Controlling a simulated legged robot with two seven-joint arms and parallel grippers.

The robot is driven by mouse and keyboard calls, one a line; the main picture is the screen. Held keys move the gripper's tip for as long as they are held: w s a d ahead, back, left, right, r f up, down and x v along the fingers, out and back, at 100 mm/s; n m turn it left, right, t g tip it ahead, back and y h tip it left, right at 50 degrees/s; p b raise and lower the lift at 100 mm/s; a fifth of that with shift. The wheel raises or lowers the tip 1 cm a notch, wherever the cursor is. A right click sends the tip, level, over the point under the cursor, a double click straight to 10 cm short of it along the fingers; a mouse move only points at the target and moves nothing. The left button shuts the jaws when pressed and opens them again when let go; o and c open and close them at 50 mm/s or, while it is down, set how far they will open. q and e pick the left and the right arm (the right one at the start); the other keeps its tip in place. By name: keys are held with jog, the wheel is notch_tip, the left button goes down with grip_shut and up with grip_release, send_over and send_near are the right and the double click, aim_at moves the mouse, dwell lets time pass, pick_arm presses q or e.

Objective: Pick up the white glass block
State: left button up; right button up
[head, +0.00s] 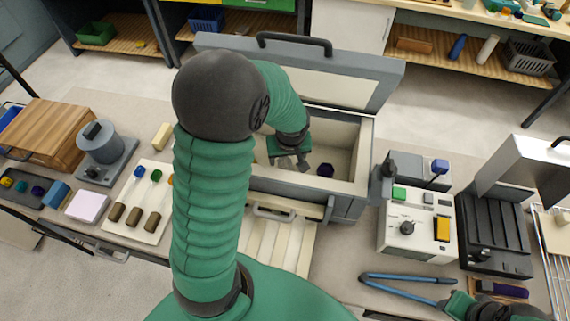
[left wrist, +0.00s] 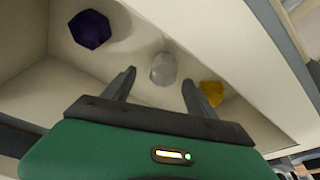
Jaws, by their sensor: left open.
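The white glass block (left wrist: 163,70) is a small pale, translucent piece on the floor of the open grey box (head: 345,205). In the left wrist view it lies between and just beyond the fingertips, with a gap on each side. My left gripper (head: 290,162) reaches down into the box, open and empty; its two spread fingers also show in the left wrist view (left wrist: 160,82). In the head view I cannot make out the white block near the gripper. My right gripper (head: 450,304) is low at the right, by a blue-handled tool; its jaws are unclear.
A dark purple block (left wrist: 90,29) lies left of the white one, and a yellow block (left wrist: 211,93) lies close to one finger. The box walls stand close around my gripper. The raised lid (head: 375,75) is behind. A white control unit (head: 405,245) stands right.

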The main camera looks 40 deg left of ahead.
aim_at(285, 161)
pick_arm(q)
jog(key=x, duration=0.4)
jog(key=shift+s+a, duration=0.1)
jog(key=shift+a, duration=0.15)
jog(key=shift+s+d, duration=0.1)
jog(key=c, duration=0.6)
grip_shut()
